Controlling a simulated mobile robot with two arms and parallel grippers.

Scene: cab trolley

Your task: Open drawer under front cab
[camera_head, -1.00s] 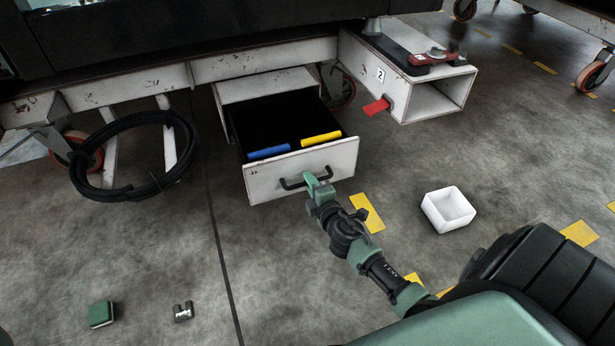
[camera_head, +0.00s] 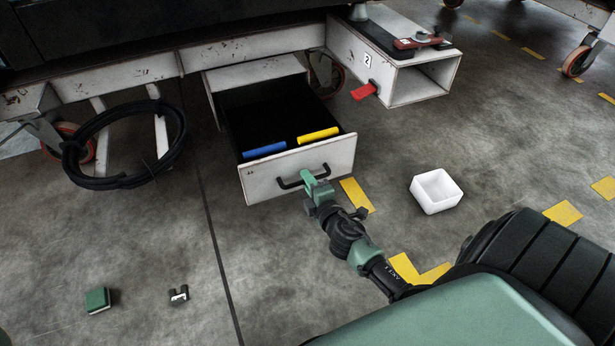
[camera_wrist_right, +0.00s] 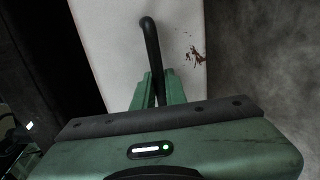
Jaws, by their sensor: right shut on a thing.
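The drawer (camera_head: 258,176) under the cab trolley has a white, scuffed front and stands pulled well out of its white housing (camera_head: 255,73). Its dark inside holds a blue cylinder (camera_head: 264,151) and a yellow cylinder (camera_head: 318,135) just behind the front. My right gripper (camera_head: 311,180) is shut on the black drawer handle (camera_head: 290,184). In the right wrist view the green fingers (camera_wrist_right: 158,92) close around the handle bar (camera_wrist_right: 151,50), with the white drawer front behind it. My left gripper is not in view.
A white open box (camera_head: 436,191) stands on the floor right of the drawer. A coiled black hose (camera_head: 70,165) hangs at left. A green block (camera_head: 97,300) and a small black object (camera_head: 178,295) lie on the floor. A red lever (camera_head: 364,91) juts from the trolley's white beam.

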